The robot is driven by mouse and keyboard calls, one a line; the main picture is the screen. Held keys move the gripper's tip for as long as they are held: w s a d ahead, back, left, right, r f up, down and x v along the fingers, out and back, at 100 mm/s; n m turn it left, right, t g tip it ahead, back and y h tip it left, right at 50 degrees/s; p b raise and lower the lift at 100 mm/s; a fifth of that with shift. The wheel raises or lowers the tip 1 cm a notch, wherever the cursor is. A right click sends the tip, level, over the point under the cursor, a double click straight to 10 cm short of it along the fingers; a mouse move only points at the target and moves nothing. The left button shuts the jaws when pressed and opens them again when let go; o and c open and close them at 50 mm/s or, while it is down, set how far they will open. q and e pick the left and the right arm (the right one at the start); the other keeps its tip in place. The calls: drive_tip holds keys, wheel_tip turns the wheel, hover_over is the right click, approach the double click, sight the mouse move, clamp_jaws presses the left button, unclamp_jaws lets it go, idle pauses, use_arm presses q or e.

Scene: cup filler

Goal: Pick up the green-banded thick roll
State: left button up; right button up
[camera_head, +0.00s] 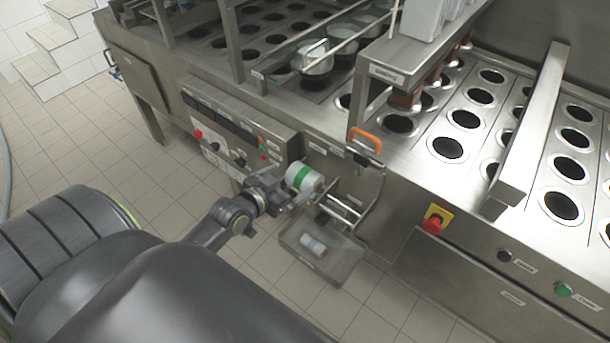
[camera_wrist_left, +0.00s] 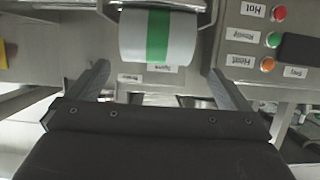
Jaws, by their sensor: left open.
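The green-banded thick roll (camera_head: 304,177) is white with a green band round its middle. It is mounted on the front of the steel machine, above a small tray. In the left wrist view the roll (camera_wrist_left: 158,38) is at the top centre, ahead of my fingers. My left gripper (camera_head: 284,192) is open and close to the roll. In the left wrist view the two fingers of the gripper (camera_wrist_left: 158,82) are spread wide, with the roll's near edge about between the tips. Whether they touch the roll I cannot tell. My right gripper is out of view.
A steel tray (camera_head: 290,240) below the roll holds a smaller whitish roll (camera_head: 313,245). An orange handle (camera_head: 364,140) and metal bars stand right of the roll. A control panel (camera_head: 236,138) with buttons is to its left. A red emergency button (camera_head: 433,224) is farther right.

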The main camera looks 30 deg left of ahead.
sight(309, 168)
use_arm(q)
drive_tip(key=x, duration=0.3)
drive_tip(key=shift+w, duration=0.15)
drive_tip(key=shift+d+p+x, duration=0.15)
drive_tip(key=shift+p+x, duration=0.1)
drive_tip(key=shift+x, duration=1.15)
drive_tip(key=shift+d+p+x, duration=0.1)
drive_tip(key=shift+p+x, duration=0.15)
drive_tip(key=shift+x, duration=1.1)
drive_tip(key=shift+r, duration=0.1)
drive_tip(key=shift+r, duration=0.1)
drive_tip(key=c, duration=1)
